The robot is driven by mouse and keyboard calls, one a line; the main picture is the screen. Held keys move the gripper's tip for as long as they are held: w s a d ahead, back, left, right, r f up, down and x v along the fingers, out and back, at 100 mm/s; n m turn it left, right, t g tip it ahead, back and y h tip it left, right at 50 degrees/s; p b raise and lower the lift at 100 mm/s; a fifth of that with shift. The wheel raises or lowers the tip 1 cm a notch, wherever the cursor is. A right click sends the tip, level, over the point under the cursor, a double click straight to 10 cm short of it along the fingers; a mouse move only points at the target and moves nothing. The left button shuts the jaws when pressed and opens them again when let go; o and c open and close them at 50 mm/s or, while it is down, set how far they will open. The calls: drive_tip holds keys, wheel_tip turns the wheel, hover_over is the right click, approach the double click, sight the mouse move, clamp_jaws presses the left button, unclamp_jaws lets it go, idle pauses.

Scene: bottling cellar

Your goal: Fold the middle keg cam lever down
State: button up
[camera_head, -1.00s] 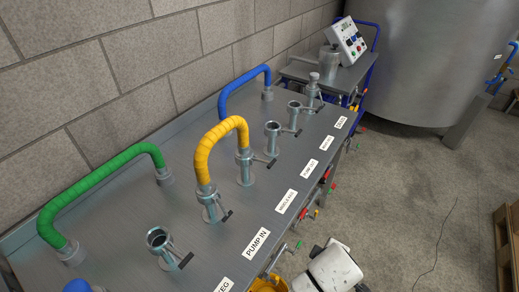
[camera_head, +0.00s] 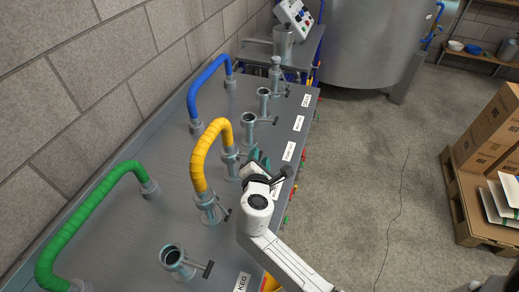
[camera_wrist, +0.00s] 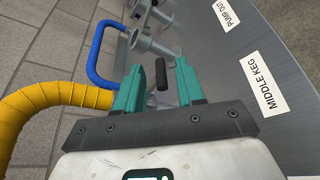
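The middle keg coupling (camera_head: 230,160) carries the far end of the yellow hose (camera_head: 200,150), on the metal bench top. Its "MIDDLE KEG" label (camera_wrist: 258,82) shows in the wrist view. My gripper (camera_head: 257,158) is beside this coupling, on the aisle side, and covers its lever in the head view. In the wrist view my gripper (camera_wrist: 160,82) is open, its two teal fingers apart. A black lever handle (camera_wrist: 162,74) shows in the gap between them, with no clear contact. The coupling body is mostly hidden in the wrist view.
The yellow hose also curves close by my gripper in the wrist view (camera_wrist: 45,105). More couplings stand further along the bench, one of them the far coupling (camera_head: 263,98). The blue hose (camera_head: 195,95) and green hose (camera_head: 85,215) arch along the wall. Boxes on a pallet (camera_head: 490,130) stand right.

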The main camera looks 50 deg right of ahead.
drive_tip(key=shift+x, duration=2.35)
clamp_jaws()
drive_tip(key=shift+f, duration=0.1)
